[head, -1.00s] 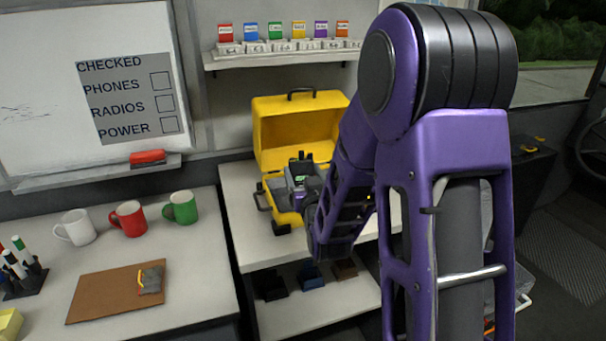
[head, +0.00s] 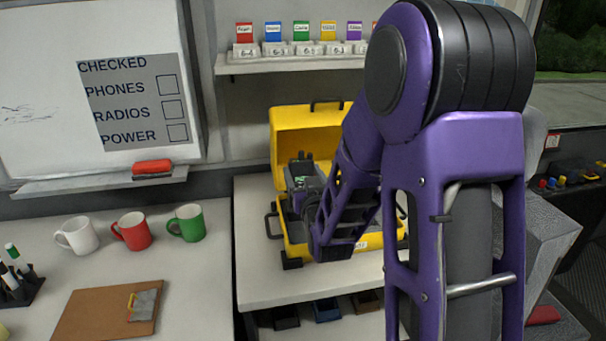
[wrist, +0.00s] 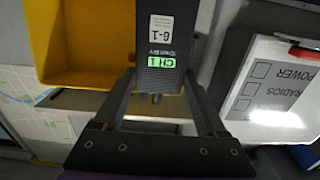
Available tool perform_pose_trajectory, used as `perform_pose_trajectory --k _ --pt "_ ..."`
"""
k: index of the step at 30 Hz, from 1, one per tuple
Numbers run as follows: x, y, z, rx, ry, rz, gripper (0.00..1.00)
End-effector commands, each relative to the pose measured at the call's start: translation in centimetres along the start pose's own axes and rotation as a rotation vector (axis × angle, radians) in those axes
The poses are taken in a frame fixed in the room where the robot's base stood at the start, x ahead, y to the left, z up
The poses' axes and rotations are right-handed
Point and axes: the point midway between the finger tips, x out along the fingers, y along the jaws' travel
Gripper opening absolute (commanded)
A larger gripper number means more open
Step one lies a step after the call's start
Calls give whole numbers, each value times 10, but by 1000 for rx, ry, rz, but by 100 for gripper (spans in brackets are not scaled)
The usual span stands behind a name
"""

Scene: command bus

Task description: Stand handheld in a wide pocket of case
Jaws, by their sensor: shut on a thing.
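The yellow case (head: 318,128) stands open on a white surface, its lid raised at the back. In the wrist view its yellow wall (wrist: 85,45) fills the upper left. My gripper (wrist: 160,85) is shut on a dark grey handheld (wrist: 160,55), one finger on each side. The handheld shows a white label reading 6-1 and a green CH 1 screen. In the head view my arm hides much of the case, including most of its pockets. A dark, green-lit part (head: 300,182) shows over the case; I cannot tell whether the handheld touches a pocket.
A shelf (head: 290,66) with several coloured cards is above the case. Dark bins (head: 327,310) sit on a lower shelf. To the left are mugs (head: 132,231), a clipboard (head: 90,315) and a whiteboard (head: 50,95).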

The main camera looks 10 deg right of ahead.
Motion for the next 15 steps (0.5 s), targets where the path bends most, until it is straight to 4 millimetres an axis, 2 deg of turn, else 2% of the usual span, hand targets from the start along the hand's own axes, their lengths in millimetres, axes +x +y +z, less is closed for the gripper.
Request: perform_pose_trajectory --k 15 --pt "0 0 13 0 3 0 3"
